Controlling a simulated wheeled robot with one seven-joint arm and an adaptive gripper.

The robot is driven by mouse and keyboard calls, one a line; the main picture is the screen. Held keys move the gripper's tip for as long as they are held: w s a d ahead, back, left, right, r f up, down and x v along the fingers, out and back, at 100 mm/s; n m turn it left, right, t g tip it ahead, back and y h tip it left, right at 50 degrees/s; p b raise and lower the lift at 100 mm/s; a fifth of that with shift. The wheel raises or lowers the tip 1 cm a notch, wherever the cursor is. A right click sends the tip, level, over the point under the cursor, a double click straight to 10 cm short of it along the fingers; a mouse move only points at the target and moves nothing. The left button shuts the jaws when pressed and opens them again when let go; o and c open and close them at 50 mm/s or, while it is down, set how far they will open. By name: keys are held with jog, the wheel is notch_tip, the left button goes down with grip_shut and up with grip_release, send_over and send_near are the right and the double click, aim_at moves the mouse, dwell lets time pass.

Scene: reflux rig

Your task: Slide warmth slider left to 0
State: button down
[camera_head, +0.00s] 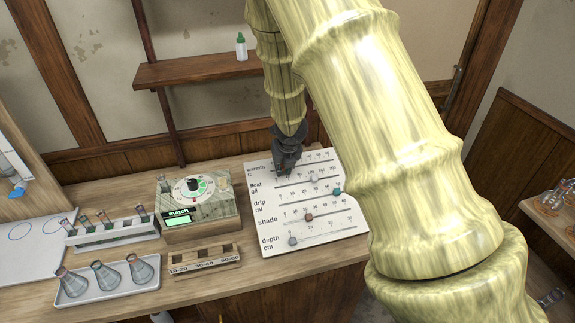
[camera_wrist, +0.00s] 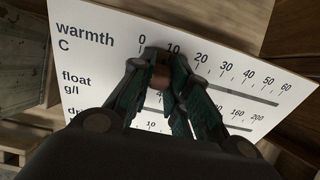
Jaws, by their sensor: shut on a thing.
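The slider board (camera_head: 325,238) is a white panel lying on the bench, with rows marked warmth, float, drip, shade and depth. My gripper (camera_head: 285,170) is over the warmth row at the top of the board. In the wrist view my gripper (camera_wrist: 161,80) has its dark green fingers shut on a brown knob (camera_wrist: 160,75), the warmth slider. The knob is near the left end of the warmth scale, around the 0 and 10 marks. The fingers cover its exact place on the track. The bare track (camera_wrist: 262,100) runs right towards 60. In the head view my gripper hides the knob.
The other sliders, including a teal one (camera_head: 337,191) and a reddish one (camera_head: 309,217), sit on rows below. A dial box marked match (camera_head: 205,212), a flask tray (camera_head: 108,297) and a wooden rack (camera_head: 205,262) stand to the left. My arm covers the board's right side.

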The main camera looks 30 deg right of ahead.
jog(key=shift+w+a+f, duration=0.1)
jog(key=shift+w+a, duration=0.05)
jog(key=shift+a, duration=0.55)
jog(key=shift+w+a+f, duration=0.1)
jog(key=shift+a, duration=0.6)
jog(key=c, duration=0.8)
grip_release()
jog(key=shift+w+d, duration=0.1)
jog(key=shift+r, duration=0.2)
jog(key=p+v, duration=0.4)
jog(key=v, duration=0.3)
jog(key=shift+f, duration=0.1)
